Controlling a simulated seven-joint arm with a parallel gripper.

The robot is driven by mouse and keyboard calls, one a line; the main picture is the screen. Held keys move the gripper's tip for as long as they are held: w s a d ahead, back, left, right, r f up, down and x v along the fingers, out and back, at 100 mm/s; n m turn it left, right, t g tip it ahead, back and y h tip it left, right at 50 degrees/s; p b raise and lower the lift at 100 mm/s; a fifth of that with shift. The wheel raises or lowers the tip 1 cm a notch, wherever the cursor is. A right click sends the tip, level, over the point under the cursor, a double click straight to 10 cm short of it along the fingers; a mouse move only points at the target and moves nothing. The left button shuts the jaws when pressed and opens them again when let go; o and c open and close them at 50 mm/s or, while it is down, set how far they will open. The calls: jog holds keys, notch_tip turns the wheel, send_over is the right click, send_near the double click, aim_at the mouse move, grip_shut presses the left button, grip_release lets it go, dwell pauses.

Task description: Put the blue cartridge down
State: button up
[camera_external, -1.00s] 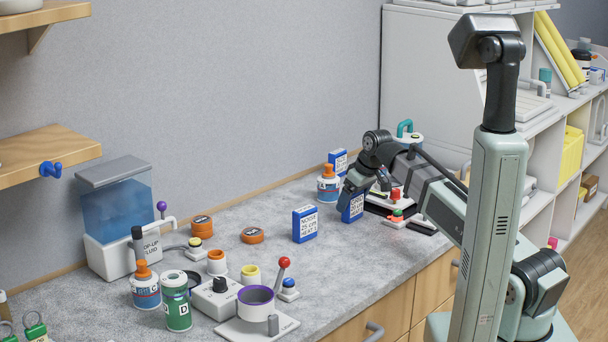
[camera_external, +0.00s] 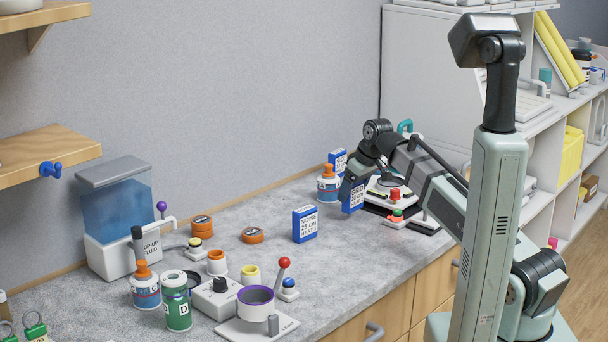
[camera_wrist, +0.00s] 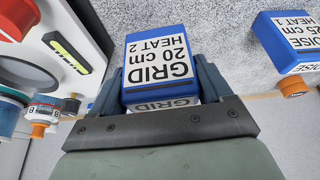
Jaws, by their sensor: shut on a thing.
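My gripper (camera_external: 352,184) is shut on a blue cartridge (camera_external: 355,198) with a white label. In the wrist view, the cartridge (camera_wrist: 157,62) reads "GRID 20 cm HEAT 2" and sits between the two fingers of the gripper (camera_wrist: 158,85). In the external view it hangs slightly tilted, apparently a little above the grey counter (camera_external: 345,245). A second blue cartridge (camera_external: 304,224), marked "NOISE 25 cm HEAT 1", stands upright on the counter to the left. A third blue cartridge (camera_external: 338,160) stands farther back, partly hidden.
An orange-capped bottle (camera_external: 328,184) stands just behind my gripper. A device with red and green buttons (camera_external: 394,212) is close on the right. Bare counter lies in front of the held cartridge.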

notch_tip(320, 180, up, 6)
jog(key=shift+f, duration=0.1)
jog(key=shift+w+a+r, duration=0.1)
jog(key=shift+a+r, duration=0.05)
jog(key=shift+r, duration=0.25)
jog(key=w+a+n+g, duration=0.1)
jog(key=w+a+n, duration=0.1)
jog(key=a, duration=1.3)
jog(key=w+a+n, duration=0.2)
jog(key=a, duration=1.2)
jog(key=shift+y, duration=0.4)
jog(key=shift+a+f, duration=0.2)
jog(key=shift+f, duration=4.5)
jog(key=shift+f, duration=0.15)
jog(key=o, duration=1)
